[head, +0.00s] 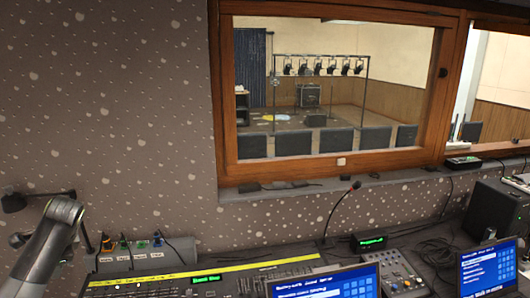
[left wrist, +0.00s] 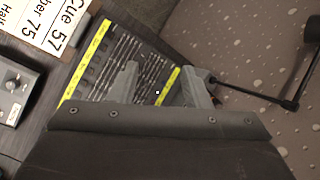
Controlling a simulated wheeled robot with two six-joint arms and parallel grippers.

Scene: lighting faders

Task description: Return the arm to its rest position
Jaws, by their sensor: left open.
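My left arm (head: 45,240) comes in at the lower left of the head view, in front of the speckled wall and left of the desk. Its gripper cannot be made out there. In the left wrist view my left gripper (left wrist: 162,88) has its two grey fingers apart with nothing between them. Beyond the fingers is the fader desk (left wrist: 125,62), with rows of faders and yellow strips. The fader desk also shows along the bottom of the head view (head: 150,288). I cannot tell the gap between fingers and desk. My right gripper is in neither view.
A black lamp (head: 15,202) stands beside my left arm; its thin arm (left wrist: 250,93) shows in the wrist view. A box with coloured plugs (head: 140,252), a gooseneck microphone (head: 340,210), a small mixer (head: 398,272) and laptops (head: 325,284) crowd the desk. A white card (left wrist: 50,20) lies left.

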